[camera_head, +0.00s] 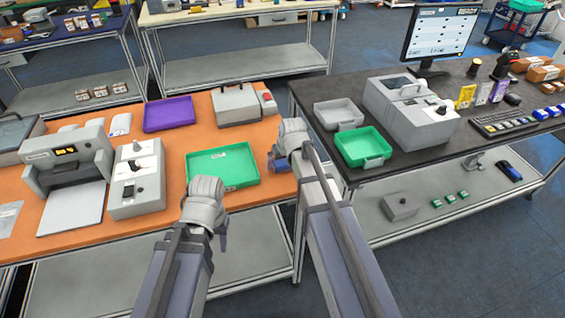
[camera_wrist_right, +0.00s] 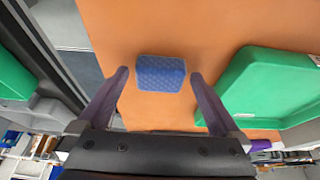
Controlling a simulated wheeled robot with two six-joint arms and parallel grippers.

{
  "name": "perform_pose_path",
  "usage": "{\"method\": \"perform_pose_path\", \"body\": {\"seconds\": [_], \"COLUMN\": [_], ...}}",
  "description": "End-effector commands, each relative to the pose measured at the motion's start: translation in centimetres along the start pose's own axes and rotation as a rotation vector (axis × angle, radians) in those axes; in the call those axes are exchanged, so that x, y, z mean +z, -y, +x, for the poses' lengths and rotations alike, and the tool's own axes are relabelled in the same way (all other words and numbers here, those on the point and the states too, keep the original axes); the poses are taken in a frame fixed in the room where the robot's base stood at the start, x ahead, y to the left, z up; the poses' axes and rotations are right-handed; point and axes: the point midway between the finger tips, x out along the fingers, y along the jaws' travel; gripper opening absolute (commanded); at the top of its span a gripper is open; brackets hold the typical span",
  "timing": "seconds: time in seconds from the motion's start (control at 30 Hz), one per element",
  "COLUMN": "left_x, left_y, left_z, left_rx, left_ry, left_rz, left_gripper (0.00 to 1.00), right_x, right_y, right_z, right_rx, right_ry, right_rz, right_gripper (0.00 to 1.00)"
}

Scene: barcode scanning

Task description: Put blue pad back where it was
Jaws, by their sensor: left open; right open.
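The blue pad (camera_wrist_right: 160,73) lies on the orange table (camera_wrist_right: 180,28) in the right wrist view, near the table's edge. My right gripper (camera_wrist_right: 160,80) is open, with one finger on each side of the pad and a gap visible on both sides.
A purple tray (camera_head: 168,128), a grey boxy device (camera_head: 137,190) and a printer-like machine (camera_head: 68,165) stand on the orange table. Right of a gap, the black table (camera_head: 400,160) holds another green tray (camera_head: 362,163), a grey tray (camera_head: 338,124) and a large grey machine (camera_head: 415,125).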

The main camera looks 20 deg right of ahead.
Motion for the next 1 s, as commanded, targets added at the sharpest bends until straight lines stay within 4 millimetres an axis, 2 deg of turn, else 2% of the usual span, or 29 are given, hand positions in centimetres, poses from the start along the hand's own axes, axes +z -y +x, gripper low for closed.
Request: {"method": "perform_pose_path", "body": {"seconds": [0.27,0.8,1.0], "left_x": [0.1,0.6,0.7], "left_y": [0.2,1.0,1.1], "left_z": [-2.6,-10.3,-11.3], "left_rx": [0.000,0.000,0.000], "left_ry": [0.000,0.000,0.000], "left_rz": [0.000,0.002,0.002], "left_gripper": [0.45,0.45,0.45], "right_x": [-0.2,-0.2,-0.1], "right_y": [0.0,0.0,0.0], "right_z": [-2.8,-11.2,-12.2], "right_rx": [0.000,0.000,0.000], "right_ry": [0.000,0.000,0.000], "right_rz": [0.000,0.000,0.000], "right_gripper": [1.00,1.00,1.00]}}
